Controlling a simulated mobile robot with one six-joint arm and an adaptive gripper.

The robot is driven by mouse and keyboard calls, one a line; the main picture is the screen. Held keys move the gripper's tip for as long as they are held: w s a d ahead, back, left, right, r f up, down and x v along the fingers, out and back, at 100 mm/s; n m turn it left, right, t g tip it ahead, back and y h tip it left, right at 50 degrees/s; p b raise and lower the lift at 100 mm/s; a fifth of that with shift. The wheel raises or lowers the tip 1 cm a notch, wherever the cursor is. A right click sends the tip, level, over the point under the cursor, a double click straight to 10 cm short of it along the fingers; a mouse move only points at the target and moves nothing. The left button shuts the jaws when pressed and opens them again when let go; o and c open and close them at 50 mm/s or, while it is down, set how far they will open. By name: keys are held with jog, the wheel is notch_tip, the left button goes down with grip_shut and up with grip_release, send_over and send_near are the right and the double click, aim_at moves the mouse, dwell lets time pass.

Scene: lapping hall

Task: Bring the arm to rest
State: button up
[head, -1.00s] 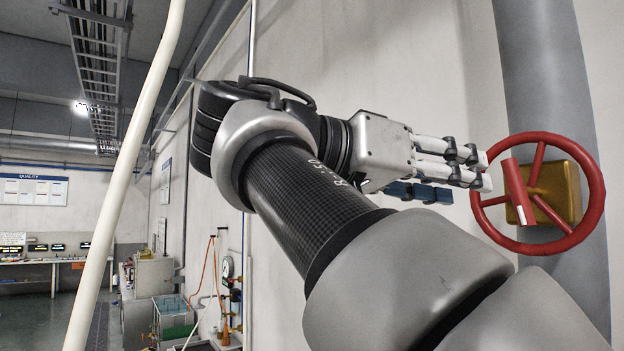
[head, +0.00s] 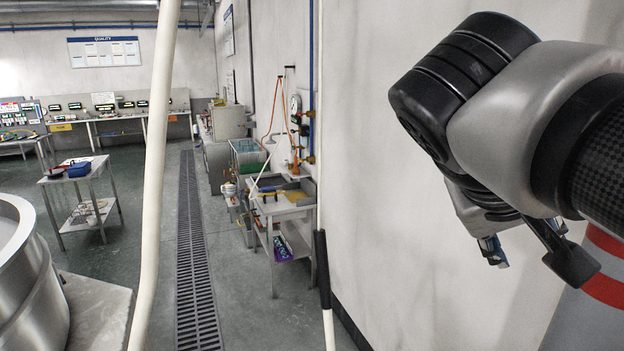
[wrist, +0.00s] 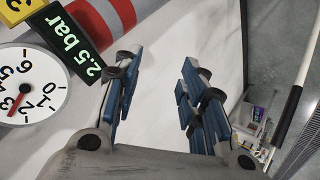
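My gripper (wrist: 158,72) shows in the wrist view with its two blue-padded fingers spread apart and nothing between them. My arm is folded at the right edge of the head view, with the wrist bent downward.
In the wrist view a round gauge (wrist: 28,88) and a black "2.5 bar" label (wrist: 72,42) lie left of the fingers. In the head view a steel drum (head: 30,285) stands at left, a cart (head: 85,180) behind it, and a sink bench (head: 280,205) along the wall. The floor drain strip (head: 193,250) is clear.

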jog(key=s+a+f+y+b, duration=0.2)
jog(key=s+f, duration=0.1)
jog(key=f, duration=0.7)
jog(key=s+a+f+n+y+b, duration=0.1)
jog(key=s+a+f+y+b, duration=0.1)
jog(key=f, duration=0.8)
jog(key=shift+s+a+f+n+g+b, duration=0.15)
jog(key=shift+s+a+n+g+b, duration=0.2)
jog(key=shift+s+b, duration=0.3)
jog(key=s+a+f+y+b, duration=0.1)
jog(key=s+a+f, duration=0.1)
jog(key=f, duration=0.3)
jog(key=s+a+f+y+b, duration=0.1)
jog(key=f+b, duration=0.1)
jog(key=f, duration=0.3)
jog(key=s+a+f+y+b, duration=0.1)
jog(key=s+a+f, duration=0.1)
jog(key=f, duration=0.3)
jog(key=shift+s+a+f+y, duration=0.15)
jog(key=shift+s+a+y, duration=0.15)
jog(key=shift+y, duration=0.1)
jog(key=shift+c, duration=0.6)
jog(key=shift+a+f, duration=0.1)
jog(key=shift+c, duration=0.8)
jog(key=shift+s, duration=0.1)
